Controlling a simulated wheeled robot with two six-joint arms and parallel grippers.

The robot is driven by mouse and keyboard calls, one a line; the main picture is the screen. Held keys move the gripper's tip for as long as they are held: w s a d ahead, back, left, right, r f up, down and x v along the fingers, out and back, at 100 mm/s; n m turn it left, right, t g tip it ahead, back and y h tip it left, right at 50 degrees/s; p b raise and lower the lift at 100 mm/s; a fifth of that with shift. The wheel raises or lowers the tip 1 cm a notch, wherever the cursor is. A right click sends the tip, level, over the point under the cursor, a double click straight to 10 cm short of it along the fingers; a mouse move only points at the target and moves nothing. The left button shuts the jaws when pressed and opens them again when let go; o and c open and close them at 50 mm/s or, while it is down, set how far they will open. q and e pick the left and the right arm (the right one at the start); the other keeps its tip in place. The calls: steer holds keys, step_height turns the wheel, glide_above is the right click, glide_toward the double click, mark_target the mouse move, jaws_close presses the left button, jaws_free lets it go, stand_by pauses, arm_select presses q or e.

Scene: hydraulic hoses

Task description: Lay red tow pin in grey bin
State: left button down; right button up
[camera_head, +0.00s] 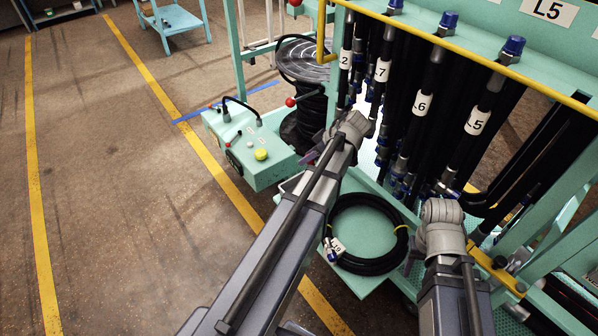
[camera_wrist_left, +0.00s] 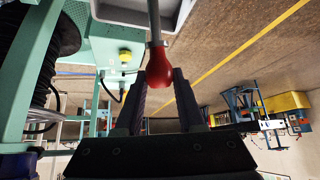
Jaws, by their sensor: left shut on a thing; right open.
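The red tow pin (camera_wrist_left: 159,66) shows in the left wrist view as a red knob on a grey rod. My left gripper (camera_wrist_left: 160,80) is shut on the red knob, and the rod runs up out of the picture. A light grey tray-like piece with a raised rim, which looks like the grey bin (camera_wrist_left: 113,11), is at the top of that view, close to the rod. I cannot tell whether they touch. In the head view my left gripper (camera_head: 354,124) is by the hanging hoses and the pin is hidden. My right gripper (camera_head: 441,212) is open; its fingers are mostly hidden.
A rack of labelled black hoses (camera_head: 421,103) stands ahead, with a yellow rail (camera_head: 470,62) above. A coiled hose (camera_head: 345,262) lies on a teal shelf between my arms. A teal control box (camera_head: 250,150) stands left. The floor at far left is clear.

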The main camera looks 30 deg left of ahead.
arm_select(q)
step_height(320, 180, down, 5)
steer(key=s+a+n+t+h+b, duration=0.2)
steer(key=s+n+t+h, duration=0.1)
steer(key=n+h, duration=0.6)
steer(key=n+t, duration=0.1)
steer(key=n, duration=0.3)
steer(key=shift+a+n, duration=0.4)
steer(key=shift+r, duration=0.15)
step_height(320, 180, down, 12)
steer(key=b, duration=1.1)
steer(key=shift+r, duration=0.2)
steer(key=shift+c, duration=2.2)
jaws_free()
